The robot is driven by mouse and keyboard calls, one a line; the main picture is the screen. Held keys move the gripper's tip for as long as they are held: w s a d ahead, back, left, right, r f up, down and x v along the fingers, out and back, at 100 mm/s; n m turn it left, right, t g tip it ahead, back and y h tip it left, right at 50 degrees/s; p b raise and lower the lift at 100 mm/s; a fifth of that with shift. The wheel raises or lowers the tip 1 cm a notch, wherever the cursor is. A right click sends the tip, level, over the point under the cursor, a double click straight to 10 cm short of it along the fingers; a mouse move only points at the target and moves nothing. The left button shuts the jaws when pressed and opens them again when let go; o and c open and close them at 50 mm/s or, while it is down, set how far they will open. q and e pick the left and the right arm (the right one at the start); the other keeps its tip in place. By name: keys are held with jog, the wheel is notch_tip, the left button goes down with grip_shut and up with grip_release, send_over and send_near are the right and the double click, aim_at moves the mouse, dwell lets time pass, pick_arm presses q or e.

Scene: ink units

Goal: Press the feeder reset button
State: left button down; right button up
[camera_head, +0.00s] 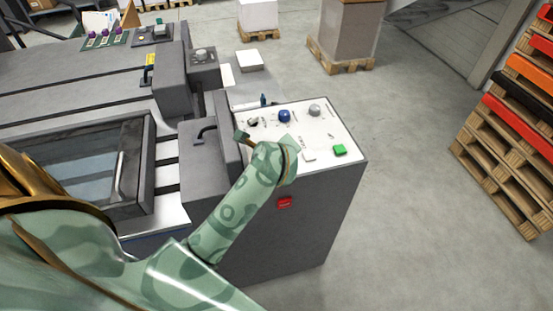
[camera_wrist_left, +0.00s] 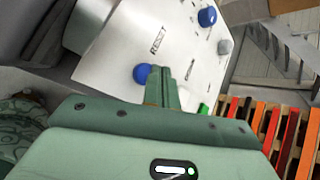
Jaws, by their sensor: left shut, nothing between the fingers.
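A white-topped control panel (camera_head: 328,134) on a dark cabinet holds several buttons and knobs. In the left wrist view a round blue button (camera_wrist_left: 142,75) sits near a printed label that reads RESET. My left gripper (camera_wrist_left: 166,73) is shut and empty. Its fingertips appear just right of this blue button in that view; I cannot tell whether they touch the panel. In the head view my left arm reaches over the panel's near left part, and I cannot pick out this button there.
The panel also has a blue knob (camera_head: 284,116), a grey knob (camera_head: 314,110) and a green button (camera_head: 340,150). A small red part (camera_head: 284,202) is on the cabinet front. Dark machinery (camera_head: 82,92) stands left. Stacked pallets (camera_head: 508,140) stand right, with clear floor between.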

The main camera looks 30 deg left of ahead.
pick_arm(q)
jog(key=shift+r, duration=0.1)
notch_tip(320, 180, up, 5)
jog(key=p, duration=0.4)
dwell(0.3)
jog(key=shift+a, duration=0.1)
dwell(0.6)
